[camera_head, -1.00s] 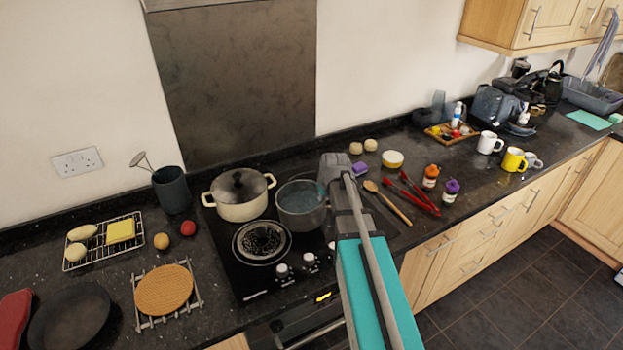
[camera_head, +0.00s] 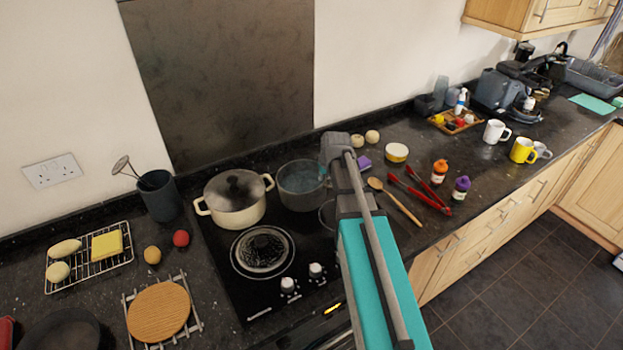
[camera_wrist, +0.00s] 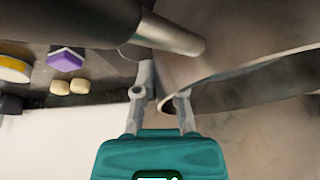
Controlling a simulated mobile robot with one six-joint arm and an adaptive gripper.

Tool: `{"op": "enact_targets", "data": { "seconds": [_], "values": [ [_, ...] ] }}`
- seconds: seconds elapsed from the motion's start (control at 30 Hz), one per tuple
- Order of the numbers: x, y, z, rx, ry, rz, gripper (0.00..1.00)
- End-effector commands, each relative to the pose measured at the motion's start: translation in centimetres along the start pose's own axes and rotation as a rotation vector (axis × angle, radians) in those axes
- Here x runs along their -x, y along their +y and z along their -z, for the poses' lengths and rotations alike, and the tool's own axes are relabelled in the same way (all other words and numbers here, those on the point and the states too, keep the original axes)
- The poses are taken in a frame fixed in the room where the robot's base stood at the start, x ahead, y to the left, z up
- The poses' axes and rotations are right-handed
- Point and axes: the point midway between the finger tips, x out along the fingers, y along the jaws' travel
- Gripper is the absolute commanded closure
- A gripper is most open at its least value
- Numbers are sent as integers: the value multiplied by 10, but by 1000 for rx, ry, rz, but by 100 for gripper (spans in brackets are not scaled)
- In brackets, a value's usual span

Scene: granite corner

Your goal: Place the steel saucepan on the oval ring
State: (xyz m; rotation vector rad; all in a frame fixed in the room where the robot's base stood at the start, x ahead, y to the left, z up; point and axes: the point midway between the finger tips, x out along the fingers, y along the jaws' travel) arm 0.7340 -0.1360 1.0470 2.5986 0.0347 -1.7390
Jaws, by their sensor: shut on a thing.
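The steel saucepan (camera_head: 302,190) is grey, open-topped and upright, above the back right of the hob, right of the cream pot. It also fills the upper right of the wrist view (camera_wrist: 235,35). My gripper (camera_head: 326,172) is at the saucepan's right side in the head view. In the wrist view my gripper (camera_wrist: 162,98) is shut on the saucepan at its rim. The oval ring cannot be clearly made out; a curved outline (camera_head: 325,214) shows on the hob below the saucepan, partly hidden by my arm. A round dark item with a bright rim (camera_head: 262,252) covers the front left zone.
The cream lidded pot (camera_head: 236,210) stands close left of the saucepan. Knobs (camera_head: 289,286) line the hob's front. A wooden spoon (camera_head: 395,200) and red tongs (camera_head: 420,192) lie to the right. A utensil pot (camera_head: 160,198) stands left of the hob.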

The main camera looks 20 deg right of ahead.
Motion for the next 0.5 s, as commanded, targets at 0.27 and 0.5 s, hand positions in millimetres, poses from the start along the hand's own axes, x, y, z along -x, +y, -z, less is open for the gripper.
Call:
{"op": "enact_targets", "data": {
  "seconds": [0.27, 0.5],
  "values": [
    [1, 4, 0, -7, 2, -1, 100],
    [1, 10, -2, -15, 2, -4, 100]
  ]
}}
